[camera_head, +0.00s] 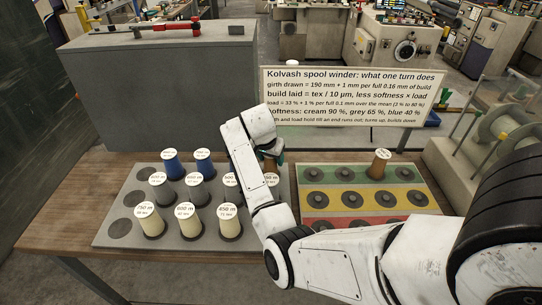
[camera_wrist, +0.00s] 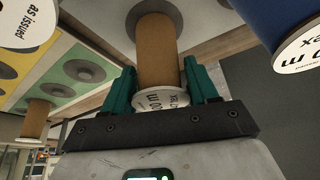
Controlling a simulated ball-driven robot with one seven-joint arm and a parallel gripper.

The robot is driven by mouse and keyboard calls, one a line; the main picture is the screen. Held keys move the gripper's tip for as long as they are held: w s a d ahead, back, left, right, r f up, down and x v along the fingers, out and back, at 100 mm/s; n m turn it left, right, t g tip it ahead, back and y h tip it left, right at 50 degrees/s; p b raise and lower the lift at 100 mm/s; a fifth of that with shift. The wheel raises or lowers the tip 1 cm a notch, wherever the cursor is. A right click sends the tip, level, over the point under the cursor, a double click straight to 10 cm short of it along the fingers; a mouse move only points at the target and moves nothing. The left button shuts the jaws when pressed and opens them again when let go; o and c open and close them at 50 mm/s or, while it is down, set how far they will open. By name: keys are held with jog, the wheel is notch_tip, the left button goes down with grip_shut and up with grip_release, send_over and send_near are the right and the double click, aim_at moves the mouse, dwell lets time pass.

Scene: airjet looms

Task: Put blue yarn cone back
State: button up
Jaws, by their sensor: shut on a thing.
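My gripper (camera_head: 271,160) is at the right back part of the grey tray (camera_head: 120,205), partly hidden by my arm. In the wrist view its teal fingers (camera_wrist: 162,92) are shut on a brown cone (camera_wrist: 158,50) with a white printed label end. The cone's far end is near a dark round spot on the grey tray; I cannot tell whether it touches. No blue yarn shows on it. Two blue cones (camera_head: 172,165) (camera_head: 203,164) stand in the tray's back row. One blue cone (camera_wrist: 285,25) shows beside my gripper in the wrist view.
Several grey cones (camera_head: 195,188) and cream cones (camera_head: 188,222) stand in the tray; some dark spots are bare. A brown cone (camera_head: 380,165) stands on the green strip (camera_head: 345,172) of the coloured board to the right. A sign (camera_head: 350,97) stands behind it.

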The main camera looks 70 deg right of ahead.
jog(key=shift+f, duration=0.15)
jog(key=o, duration=1.1)
jog(key=b+v, duration=0.1)
jog(key=v, duration=1.1)
jog(key=shift+b, duration=0.35)
